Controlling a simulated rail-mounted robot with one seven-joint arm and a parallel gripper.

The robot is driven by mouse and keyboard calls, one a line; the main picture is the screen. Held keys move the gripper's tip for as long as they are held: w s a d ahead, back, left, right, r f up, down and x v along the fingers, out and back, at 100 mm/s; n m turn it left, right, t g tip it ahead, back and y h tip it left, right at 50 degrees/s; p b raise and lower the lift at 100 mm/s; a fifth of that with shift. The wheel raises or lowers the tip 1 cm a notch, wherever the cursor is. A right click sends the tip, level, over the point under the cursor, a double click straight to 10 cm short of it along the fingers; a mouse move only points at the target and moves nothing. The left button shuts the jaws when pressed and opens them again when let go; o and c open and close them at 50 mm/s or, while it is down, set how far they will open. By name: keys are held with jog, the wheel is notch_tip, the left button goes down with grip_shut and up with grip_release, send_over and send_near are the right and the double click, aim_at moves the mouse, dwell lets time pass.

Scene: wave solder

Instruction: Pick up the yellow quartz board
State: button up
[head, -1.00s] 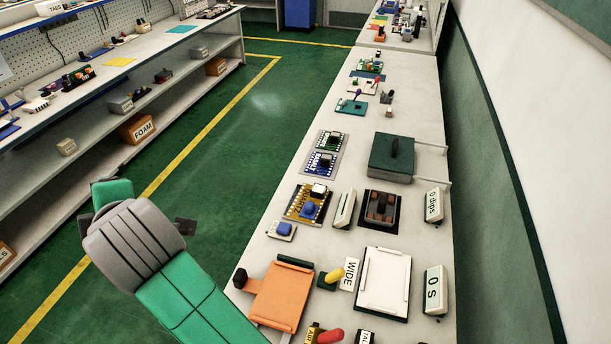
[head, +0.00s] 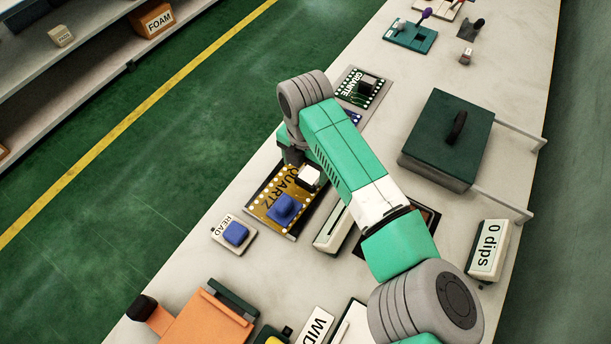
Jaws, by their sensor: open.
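The yellow quartz board (head: 269,210) lies flat on a dark base on the white bench. It bears the word QUARTZ, a blue part (head: 285,209) and a white block (head: 308,177). My gripper (head: 293,164) is above the board's far end, close to the white block. Its fingers are small and dark, partly hidden by my arm, and I cannot tell whether they touch anything. My forearm crosses the bench to the right of the board.
A granite board (head: 362,91) lies beyond. A dark green lidded box (head: 447,140) and a "0 dips" counter (head: 488,250) stand at the right.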

aim_at(305, 180)
jog(key=f+b, duration=0.1)
jog(key=f, duration=0.1)
jog(key=f+b, duration=0.1)
jog(key=f, duration=0.2)
jog(key=f+b, duration=0.1)
jog(key=f, duration=0.1)
jog(key=shift+w+f, duration=0.25)
jog(key=shift+r, duration=0.1)
jog(key=shift+c, duration=0.5)
jog(key=c, duration=1.2)
jog(key=shift+o, duration=0.2)
jog(key=shift+w+r+p, duration=0.1)
jog(key=shift+r+p, duration=0.85)
jog(key=shift+r, duration=0.85)
jog(key=shift+s+r, duration=0.1)
jog(key=shift+s, duration=0.15)
jog(key=s+a+p, duration=0.1)
jog(key=s, duration=0.4)
jog(key=s+a+r+p, duration=0.1)
jog(key=s+a+p, duration=0.1)
jog(key=s, duration=0.2)
jog(key=s+a+p, duration=0.1)
jog(key=s+a, duration=0.1)
jog(key=s, duration=0.3)
jog(key=shift+s+a+r, duration=0.15)
jog(key=shift+s+a, duration=0.1)
jog(key=shift+s, duration=0.05)
